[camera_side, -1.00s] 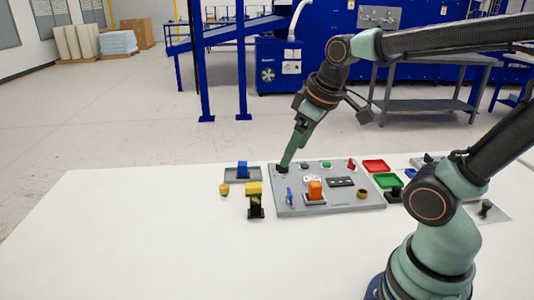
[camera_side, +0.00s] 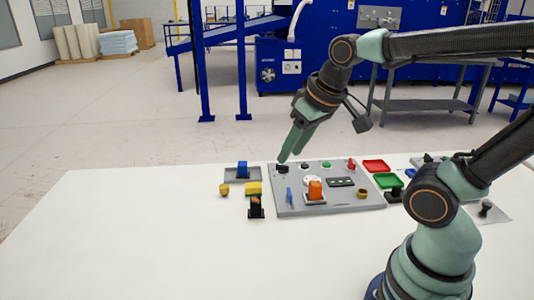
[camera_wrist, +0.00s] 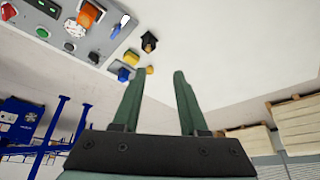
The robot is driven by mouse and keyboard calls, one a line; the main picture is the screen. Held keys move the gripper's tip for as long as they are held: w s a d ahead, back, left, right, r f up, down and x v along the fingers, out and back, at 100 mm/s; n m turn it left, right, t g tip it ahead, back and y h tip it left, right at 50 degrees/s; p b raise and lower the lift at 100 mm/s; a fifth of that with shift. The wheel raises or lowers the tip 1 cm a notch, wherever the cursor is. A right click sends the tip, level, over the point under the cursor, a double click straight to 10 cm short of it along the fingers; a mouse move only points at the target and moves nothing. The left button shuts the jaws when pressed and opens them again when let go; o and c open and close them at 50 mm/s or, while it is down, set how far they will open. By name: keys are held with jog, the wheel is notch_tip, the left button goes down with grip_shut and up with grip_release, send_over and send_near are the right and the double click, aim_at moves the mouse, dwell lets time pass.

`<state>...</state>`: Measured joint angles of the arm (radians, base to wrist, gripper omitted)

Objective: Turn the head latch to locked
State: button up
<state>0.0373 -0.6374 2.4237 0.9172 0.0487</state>
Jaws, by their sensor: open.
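A grey panel (camera_side: 335,208) lies on the white table and carries several controls. Its far-left corner has a black knob-like part (camera_side: 282,169), which also shows near the panel's corner in the wrist view (camera_wrist: 94,58). No label shows, so I cannot tell for sure which part is the head latch, or the black part's setting. A blue lever (camera_side: 290,198) and an orange handle (camera_side: 315,188) stand nearer the front. My gripper (camera_side: 291,158) is just above the black part, pointing down, apart from it as far as I can see. In the wrist view its fingers (camera_wrist: 157,75) are spread and empty.
Left of the panel are a blue block (camera_side: 242,169) on a grey tray, a small yellow object (camera_side: 224,190) and a yellow block (camera_side: 253,188) by a black stand. Red (camera_side: 376,165) and green (camera_side: 388,181) trays lie to the right. The table's front left is clear.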

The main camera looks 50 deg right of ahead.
jog(key=w+d+f+m+g, duration=0.2)
jog(key=w+d+m+g, duration=0.15)
jog(key=w+d, duration=0.2)
jog(key=m+g, duration=0.2)
jog(key=m, duration=0.3)
send_over(290, 192)
notch_tip(290, 192, down, 8)
jog(key=shift+n+t, duration=0.25)
notch_tip(290, 192, down, 11)
jog(key=shift+w+r, duration=0.1)
grip_shut()
